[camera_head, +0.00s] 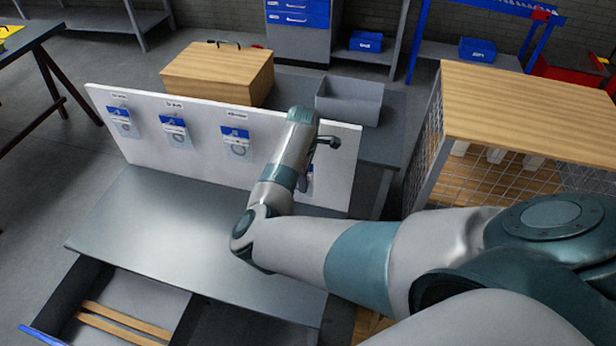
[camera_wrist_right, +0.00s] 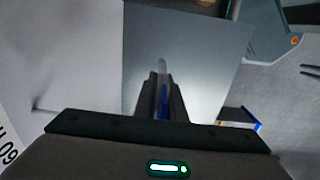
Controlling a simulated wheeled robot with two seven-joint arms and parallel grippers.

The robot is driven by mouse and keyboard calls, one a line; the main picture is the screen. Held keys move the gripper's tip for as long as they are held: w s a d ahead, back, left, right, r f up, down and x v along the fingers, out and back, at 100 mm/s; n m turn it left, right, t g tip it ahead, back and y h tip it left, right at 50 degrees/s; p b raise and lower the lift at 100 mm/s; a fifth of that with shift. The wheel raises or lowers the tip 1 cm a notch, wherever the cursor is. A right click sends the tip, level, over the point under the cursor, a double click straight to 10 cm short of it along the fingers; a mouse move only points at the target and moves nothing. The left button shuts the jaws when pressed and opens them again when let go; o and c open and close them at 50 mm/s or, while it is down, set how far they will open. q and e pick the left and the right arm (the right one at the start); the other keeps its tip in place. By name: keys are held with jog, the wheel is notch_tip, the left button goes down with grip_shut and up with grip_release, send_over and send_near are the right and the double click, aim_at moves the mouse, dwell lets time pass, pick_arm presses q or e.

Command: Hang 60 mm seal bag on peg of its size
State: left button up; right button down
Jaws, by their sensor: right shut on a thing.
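A white board (camera_head: 345,160) stands at the back of the grey bench. Three blue-topped seal bags hang there below labels: one at left (camera_head: 122,122), one in the middle (camera_head: 174,131) and one at right (camera_head: 237,143). My right gripper (camera_wrist_right: 161,90) is in front of the board's right part, shut on a clear, blue-topped bag (camera_wrist_right: 164,103) seen edge-on. In the head view my arm hides most of the gripper and bag. The right wrist view shows a thin bare peg (camera_wrist_right: 46,110) left of the gripper, apart from the bag, and an upside-down label reading 60 (camera_wrist_right: 9,150).
The bench top (camera_head: 160,225) is clear. A drawer (camera_head: 130,308) stands open below it. Behind the board are a wooden box (camera_head: 215,75) and a grey bin (camera_head: 349,103). A wood-topped mesh cage (camera_head: 530,110) stands at right.

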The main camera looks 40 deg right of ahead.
jog(key=shift+w+d, duration=0.15)
jog(key=shift+d, duration=0.1)
